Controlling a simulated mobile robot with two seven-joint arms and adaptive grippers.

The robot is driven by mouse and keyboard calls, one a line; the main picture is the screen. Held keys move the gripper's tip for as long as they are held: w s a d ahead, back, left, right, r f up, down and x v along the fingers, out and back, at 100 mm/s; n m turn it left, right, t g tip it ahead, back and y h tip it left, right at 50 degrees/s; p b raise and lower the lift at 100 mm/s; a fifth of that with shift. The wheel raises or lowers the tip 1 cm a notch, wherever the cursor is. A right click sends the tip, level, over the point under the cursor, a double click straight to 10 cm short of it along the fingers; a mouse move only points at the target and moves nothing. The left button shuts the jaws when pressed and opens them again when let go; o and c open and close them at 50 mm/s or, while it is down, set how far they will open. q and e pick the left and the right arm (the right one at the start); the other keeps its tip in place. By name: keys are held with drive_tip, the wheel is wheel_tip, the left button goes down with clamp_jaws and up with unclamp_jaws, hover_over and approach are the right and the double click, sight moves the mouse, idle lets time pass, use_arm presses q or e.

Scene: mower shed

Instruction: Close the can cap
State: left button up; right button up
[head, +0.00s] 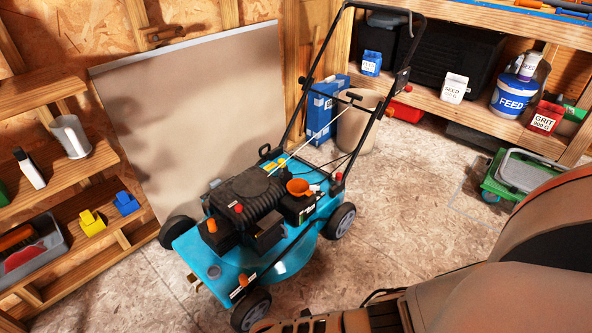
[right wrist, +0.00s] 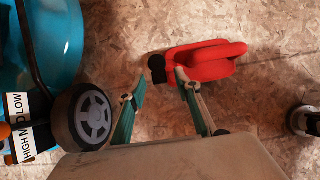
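A red can (right wrist: 208,62) with a looped handle is on the floor in the right wrist view. A black cap (right wrist: 157,68) is at its left end; I cannot tell whether it is closed. My right gripper (right wrist: 162,78) is open, its two green-sided fingers apart and pointing toward the can. The cap appears in line with the gap between the fingertips; contact cannot be told. In the head view, my arm fills the lower right, and the can and right gripper do not show. My left gripper is not in view.
A teal mower (head: 285,258) stands in the middle with an orange funnel (head: 298,187) on it. Its wheel (right wrist: 86,117) is left of my right gripper. Shelves line the left and back right. A green cart (head: 505,180) is at the right. Floor between is clear.

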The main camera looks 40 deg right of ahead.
drive_tip(key=v, duration=1.1)
drive_tip(key=shift+r, duration=0.25)
